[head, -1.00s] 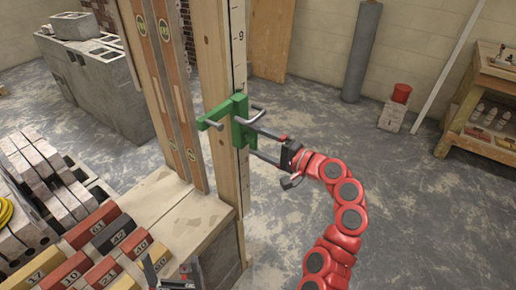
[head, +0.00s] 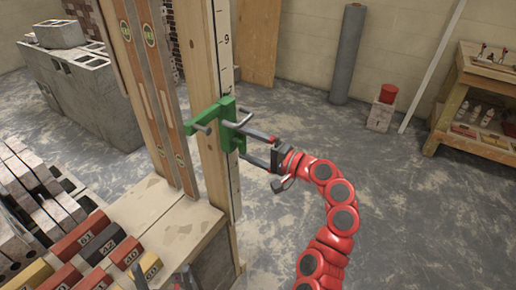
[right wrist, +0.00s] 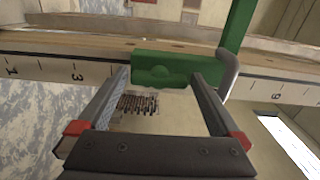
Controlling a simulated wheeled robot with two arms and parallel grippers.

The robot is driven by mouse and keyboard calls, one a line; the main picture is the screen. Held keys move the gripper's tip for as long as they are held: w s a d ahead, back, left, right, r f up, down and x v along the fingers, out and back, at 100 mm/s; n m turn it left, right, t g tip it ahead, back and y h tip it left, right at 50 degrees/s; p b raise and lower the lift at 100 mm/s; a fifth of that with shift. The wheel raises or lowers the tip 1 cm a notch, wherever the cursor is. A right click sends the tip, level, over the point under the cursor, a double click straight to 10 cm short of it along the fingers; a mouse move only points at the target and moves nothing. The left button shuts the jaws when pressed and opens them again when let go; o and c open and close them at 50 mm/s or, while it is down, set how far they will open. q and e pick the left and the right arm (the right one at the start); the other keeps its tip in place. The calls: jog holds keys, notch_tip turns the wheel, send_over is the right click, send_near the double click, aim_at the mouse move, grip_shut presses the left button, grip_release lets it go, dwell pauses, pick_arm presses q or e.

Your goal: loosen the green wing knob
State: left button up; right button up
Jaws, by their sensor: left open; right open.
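A green clamp (head: 228,112) sits on the upright wooden post (head: 205,60), with a green arm reaching left and a bent grey bar. My right gripper (head: 234,140) is open, its fingers pointing left at the clamp's near side. In the right wrist view, a green piece with a rounded middle (right wrist: 165,72) lies between the tips of the open right gripper (right wrist: 160,78); it looks like the wing knob. I cannot tell whether either finger touches it. The grey bar (right wrist: 228,75) is beside the right-hand finger. My left gripper (head: 183,280) shows only partly at the bottom edge.
A marked measuring strip (head: 223,45) runs along the post. Two wooden levels (head: 160,90) stand left of it. Numbered blocks (head: 80,240) lie on the bench at lower left. A workbench (head: 470,140) stands at right. The floor right of my right arm is open.

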jog(key=v, duration=1.7)
jog(key=shift+b, duration=0.4)
jog(key=shift+s, duration=0.1)
